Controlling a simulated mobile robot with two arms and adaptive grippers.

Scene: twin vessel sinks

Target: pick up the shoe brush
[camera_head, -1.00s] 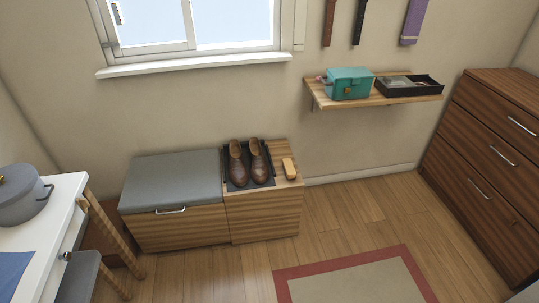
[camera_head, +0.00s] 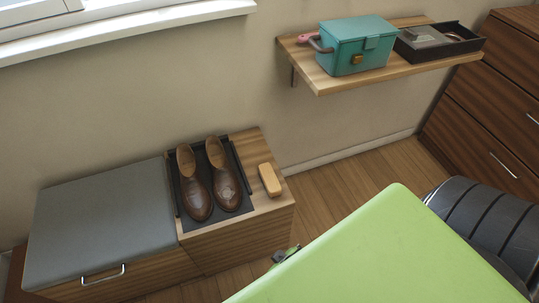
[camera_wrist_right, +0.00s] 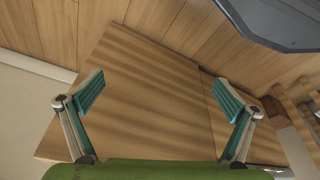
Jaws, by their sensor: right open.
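The shoe brush (camera_head: 269,179) is a small tan block. It lies on the wooden top of the bench's right part (camera_head: 268,210), right of a pair of brown shoes (camera_head: 212,182). My right arm's green link fills the lower right of the head view and hides most of the right gripper. In the right wrist view the right gripper (camera_wrist_right: 158,92) is open, its teal fingers wide apart with nothing between them. Plain wood of the bench (camera_wrist_right: 145,95) lies beyond the fingers. The brush does not show in that view. My left gripper is not in view.
The shoes stand on a dark tray (camera_head: 237,212) close to the brush. A grey cushion (camera_head: 100,220) covers the bench's left part. A wall shelf (camera_head: 325,82) holds a teal box (camera_head: 357,48) and a black tray (camera_head: 440,42). A drawer chest (camera_head: 500,110) stands at the right.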

